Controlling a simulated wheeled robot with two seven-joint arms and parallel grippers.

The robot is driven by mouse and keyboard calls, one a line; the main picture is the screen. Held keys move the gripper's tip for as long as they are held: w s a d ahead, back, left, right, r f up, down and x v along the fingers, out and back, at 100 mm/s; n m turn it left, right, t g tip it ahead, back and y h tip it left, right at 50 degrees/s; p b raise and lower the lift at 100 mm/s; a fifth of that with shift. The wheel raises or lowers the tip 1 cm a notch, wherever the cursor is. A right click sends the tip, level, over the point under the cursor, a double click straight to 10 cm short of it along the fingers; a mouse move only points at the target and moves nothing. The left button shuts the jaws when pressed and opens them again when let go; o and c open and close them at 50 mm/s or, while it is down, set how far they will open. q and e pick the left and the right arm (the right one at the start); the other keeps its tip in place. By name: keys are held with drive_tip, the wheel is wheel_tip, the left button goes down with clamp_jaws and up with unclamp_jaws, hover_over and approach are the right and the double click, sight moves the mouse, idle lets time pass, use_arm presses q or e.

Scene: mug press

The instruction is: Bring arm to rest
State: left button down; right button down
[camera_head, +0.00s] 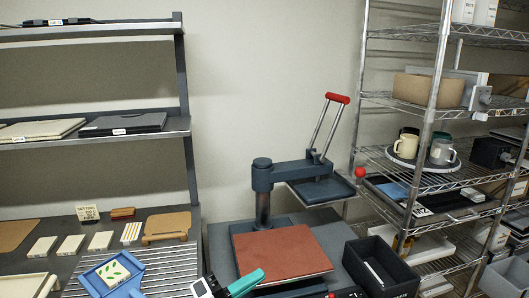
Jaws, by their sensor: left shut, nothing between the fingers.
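What looks like the end of my left gripper (213,285) shows at the bottom edge, in front of the press. It is shut with nothing held, and most of the arm lies below the picture. A teal-green part (246,282) lies right beside it; I cannot tell whether it is mine. The dark press (263,177) has a red-brown pad (280,251), and its upper plate (322,191) is swung to the right, with the red-topped handle (337,98) up. My right gripper is not in view.
A black bin (381,272) stands right of the press. A wire rack (421,121) with mugs and boxes fills the right. At left, a bench holds a blue frame (92,284), pale tiles (71,245) and a small wooden stand (167,225). The wall behind the press is bare.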

use_arm(q)
drive_tip(key=s+a+f+n+t+y, duration=0.2)
drive_tip(key=a+f+n+y, duration=0.3)
drive_tip(key=a+n+y, duration=0.45)
drive_tip(key=s+a+f+n+t+y, duration=0.1)
drive_tip(key=a+f+n+t+y, duration=0.35)
drive_tip(key=n, duration=0.85)
drive_tip(key=s+a+f+n+g+y, duration=0.2)
drive_tip(key=s+f+g, duration=0.5)
drive_tip(key=s, duration=0.4)
drive_tip(key=s+a+f+n+g+y, duration=0.1)
drive_tip(key=s+a+f+n+g, duration=0.15)
drive_tip(key=s+f+g, duration=0.65)
drive_tip(key=s+f, duration=0.2)
drive_tip(key=f, duration=1)
drive_tip(key=s+f, duration=0.2)
drive_tip(key=f, duration=1)
drive_tip(key=s+a+f, duration=0.2)
drive_tip(key=s+f, duration=1.4)
drive_tip(key=shift+a, duration=0.15)
